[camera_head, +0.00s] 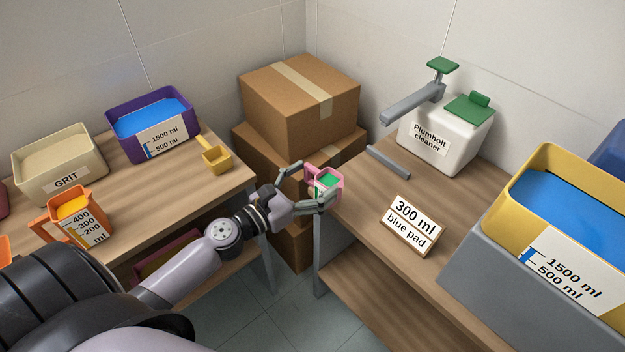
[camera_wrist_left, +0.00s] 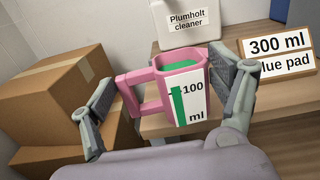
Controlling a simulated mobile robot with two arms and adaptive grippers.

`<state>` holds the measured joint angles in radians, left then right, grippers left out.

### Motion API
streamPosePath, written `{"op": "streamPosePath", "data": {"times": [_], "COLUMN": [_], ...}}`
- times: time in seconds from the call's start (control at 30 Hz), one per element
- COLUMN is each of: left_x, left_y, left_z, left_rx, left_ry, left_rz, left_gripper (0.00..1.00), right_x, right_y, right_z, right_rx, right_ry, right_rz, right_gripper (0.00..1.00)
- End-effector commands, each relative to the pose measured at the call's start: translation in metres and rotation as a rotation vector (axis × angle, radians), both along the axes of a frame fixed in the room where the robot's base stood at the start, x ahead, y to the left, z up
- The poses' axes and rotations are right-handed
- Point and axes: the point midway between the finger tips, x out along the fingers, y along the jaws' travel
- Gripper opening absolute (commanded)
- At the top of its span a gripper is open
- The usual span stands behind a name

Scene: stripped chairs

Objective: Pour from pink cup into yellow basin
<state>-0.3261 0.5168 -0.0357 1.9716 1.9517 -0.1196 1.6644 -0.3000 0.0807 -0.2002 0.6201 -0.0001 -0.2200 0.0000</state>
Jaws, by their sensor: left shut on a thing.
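The pink cup (camera_head: 332,178) is held by my left gripper (camera_head: 310,184) near the left edge of the right-hand table. In the left wrist view, the pink cup (camera_wrist_left: 157,80) is upright, with its handle to the left, between the gripper's fingers. Green liquid shows inside, and its gauge strip reaches a little above the 100 ml mark. The yellow basin (camera_head: 521,172) stands at the far right, well apart from the cup. It holds blue liquid and bears 1500 ml and 500 ml marks. My right gripper is not in view.
The yellow basin sits on a grey block (camera_head: 470,265). Between cup and basin stand a "300 ml blue pad" sign (camera_head: 411,227) and a white Plumholt cleaner container (camera_head: 420,140) with a grey spout. Cardboard boxes (camera_head: 290,100) fill the corner. The left table holds several containers.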

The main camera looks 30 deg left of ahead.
Motion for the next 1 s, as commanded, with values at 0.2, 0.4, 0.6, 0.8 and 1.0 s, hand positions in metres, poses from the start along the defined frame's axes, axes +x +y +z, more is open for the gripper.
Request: {"op": "streamPosePath", "data": {"times": [0.2,0.4,0.6,0.8,1.0], "left_x": [-0.008,-0.032,-0.071,-0.107,-0.125], "left_y": [-0.009,-0.031,-0.055,-0.065,-0.064], "left_z": [-0.001,0.0,0.011,0.029,0.041], "left_rx": [0.005,0.015,0.018,0.009,0.0], "left_ry": [-0.002,-0.009,-0.016,-0.012,-0.002], "left_rz": [0.013,0.059,0.151,0.26,0.328], "left_gripper": [0.21,0.21,0.21,0.21,0.21], "right_x": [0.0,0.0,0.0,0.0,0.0], "right_y": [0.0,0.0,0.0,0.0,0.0], "right_z": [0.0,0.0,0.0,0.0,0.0], "right_rx": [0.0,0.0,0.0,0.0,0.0], "right_ry": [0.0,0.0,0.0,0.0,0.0], "right_rz": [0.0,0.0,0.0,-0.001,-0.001], "right_gripper": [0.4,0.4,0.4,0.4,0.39]}}
